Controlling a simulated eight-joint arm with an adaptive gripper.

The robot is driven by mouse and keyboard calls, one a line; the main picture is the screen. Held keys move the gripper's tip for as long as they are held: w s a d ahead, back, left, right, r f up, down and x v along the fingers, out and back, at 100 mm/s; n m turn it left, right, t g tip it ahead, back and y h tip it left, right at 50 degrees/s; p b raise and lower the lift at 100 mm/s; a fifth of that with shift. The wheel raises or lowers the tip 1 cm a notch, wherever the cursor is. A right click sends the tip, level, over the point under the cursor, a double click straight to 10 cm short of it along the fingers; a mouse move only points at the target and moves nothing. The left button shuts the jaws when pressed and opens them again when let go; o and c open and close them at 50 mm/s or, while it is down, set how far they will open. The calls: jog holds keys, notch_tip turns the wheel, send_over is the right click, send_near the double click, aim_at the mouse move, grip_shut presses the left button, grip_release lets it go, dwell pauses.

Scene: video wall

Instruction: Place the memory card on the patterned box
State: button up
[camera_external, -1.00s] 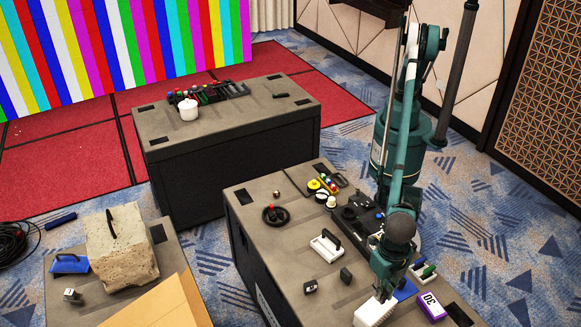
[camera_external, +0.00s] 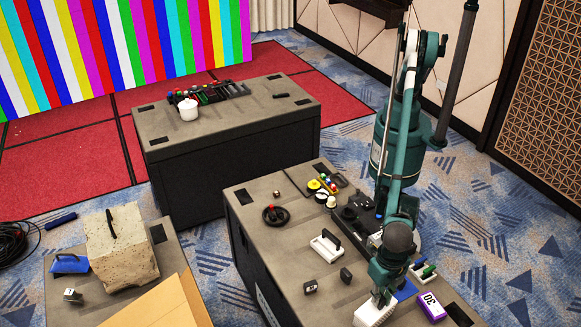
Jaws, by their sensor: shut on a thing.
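My gripper (camera_external: 381,301) points down at the front of the near case, right at the upper end of a white box (camera_external: 371,315) with a ribbed or gridded top. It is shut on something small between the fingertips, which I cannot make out. I cannot see the memory card clearly anywhere; the fingers may hide it. The white box may be the patterned box. I cannot tell whether the fingertips touch it.
A purple box marked 30 (camera_external: 432,305) and a blue flat piece (camera_external: 406,290) lie to the right of my gripper. Small dark blocks (camera_external: 346,275) and a white handled tool (camera_external: 326,245) lie left and behind. The case's left front is mostly clear.

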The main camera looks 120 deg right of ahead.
jog(key=shift+f, duration=0.15)
jog(key=o, duration=0.8)
notch_tip(320, 180, up, 12)
jog(key=shift+r+p, duration=0.2)
jog(key=shift+p, duration=0.2)
dwell(0.6)
dwell(0.4)
